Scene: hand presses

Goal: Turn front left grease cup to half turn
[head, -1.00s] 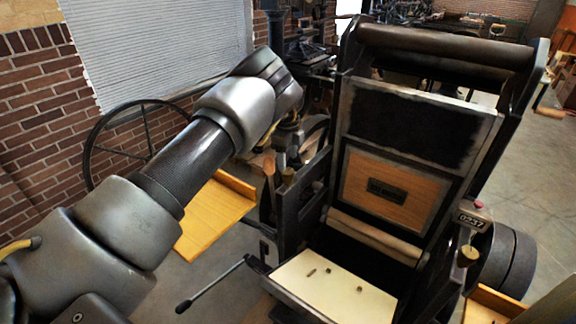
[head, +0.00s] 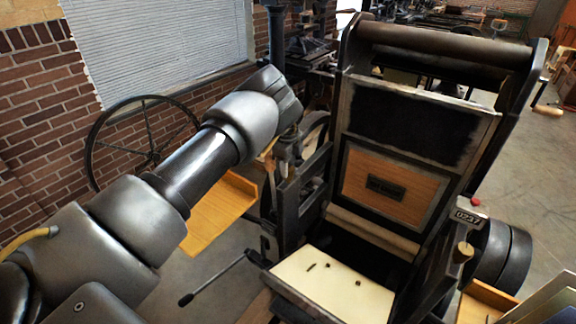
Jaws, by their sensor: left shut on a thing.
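The black hand press (head: 432,185) stands at the centre right, with a brass grease cup (head: 465,250) on its right side. My left gripper (head: 289,134) reaches in from the left to the upper part of the press's left side frame. Its fingers point down and away from me, and it is shut on a small part there. That part, apparently the front left grease cup, is mostly hidden by the gripper, so its turn angle cannot be read. My right gripper is not in view.
A yellow wooden shelf (head: 218,212) lies beneath my left arm. A large spoked wheel (head: 92,142) stands by the brick wall. A lever (head: 215,278) sticks out at the lower left of the press. A pale board (head: 345,290) lies at its front.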

